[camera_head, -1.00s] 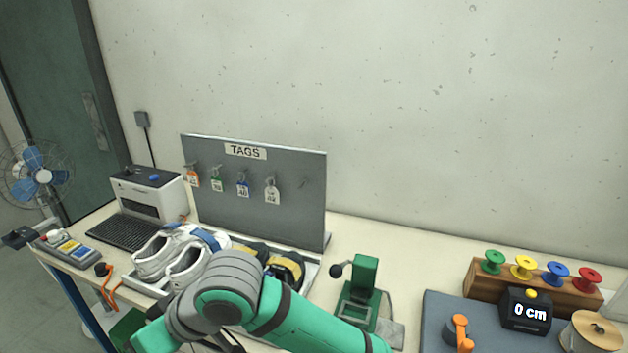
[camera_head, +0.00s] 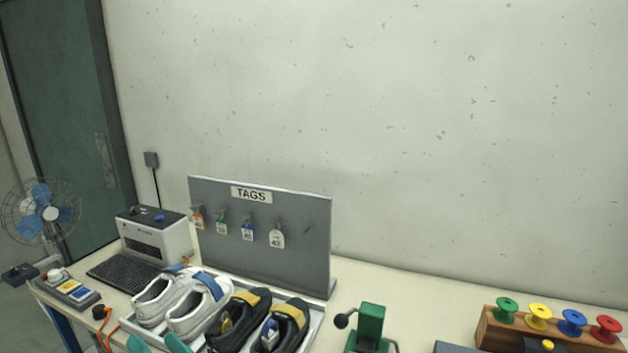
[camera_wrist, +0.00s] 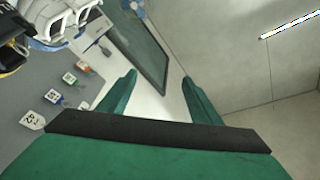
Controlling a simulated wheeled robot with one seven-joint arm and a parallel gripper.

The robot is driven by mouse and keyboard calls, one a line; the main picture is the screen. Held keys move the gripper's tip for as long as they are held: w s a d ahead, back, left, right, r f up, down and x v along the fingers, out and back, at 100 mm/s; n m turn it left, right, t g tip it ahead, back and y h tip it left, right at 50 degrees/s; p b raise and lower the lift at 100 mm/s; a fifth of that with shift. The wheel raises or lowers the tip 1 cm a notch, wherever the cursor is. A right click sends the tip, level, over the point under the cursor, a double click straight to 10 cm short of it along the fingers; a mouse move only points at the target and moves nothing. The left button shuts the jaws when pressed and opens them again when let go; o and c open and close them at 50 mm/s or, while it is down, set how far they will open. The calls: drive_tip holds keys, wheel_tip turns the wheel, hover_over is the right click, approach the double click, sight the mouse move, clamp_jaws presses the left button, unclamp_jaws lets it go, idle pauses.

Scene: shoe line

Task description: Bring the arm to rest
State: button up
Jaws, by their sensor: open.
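My gripper (camera_wrist: 158,80) shows in the wrist view with its two green fingers spread wide and nothing between them. The wrist camera is tilted, with the tag board (camera_wrist: 25,90) at its left and the wall at its right. In the head view only small green parts of my arm show at the bottom edge, below the shoe tray; the gripper's fingers cannot be made out there clearly.
A tray (camera_head: 313,326) with white shoes (camera_head: 180,302) and black shoes (camera_head: 258,322) stands before the TAGS board (camera_head: 290,255). A printer (camera_head: 155,235), a green press (camera_head: 370,325) and a rack of spools (camera_head: 545,330) are on the table. A fan (camera_head: 40,212) stands far left.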

drive_tip(key=s+d+f+m+t+h, duration=0.35)
drive_tip(key=d+f+h, duration=0.35)
drive_tip(key=f, duration=0.4)
drive_tip(key=s+d+f+m+t+h, duration=0.2)
drive_tip(key=s+d+f+m+h, duration=0.3)
drive_tip(key=d+f, duration=0.5)
drive_tip(key=s+d+f+n+h, duration=0.1)
drive_tip(key=s+d+f+n, duration=0.1)
drive_tip(key=s, duration=0.5)
drive_tip(key=s+d+f+n+g+h, duration=0.1)
drive_tip(key=s+d+f+n+h, duration=0.1)
drive_tip(key=s+d, duration=0.3)
drive_tip(key=s+d+f+n+h, duration=0.1)
drive_tip(key=s+d, duration=0.3)
drive_tip(key=s, duration=0.5)
drive_tip(key=shift+s+f+n+g+h, duration=0.35)
drive_tip(key=shift+f+n, duration=0.3)
drive_tip(key=shift+f, duration=0.25)
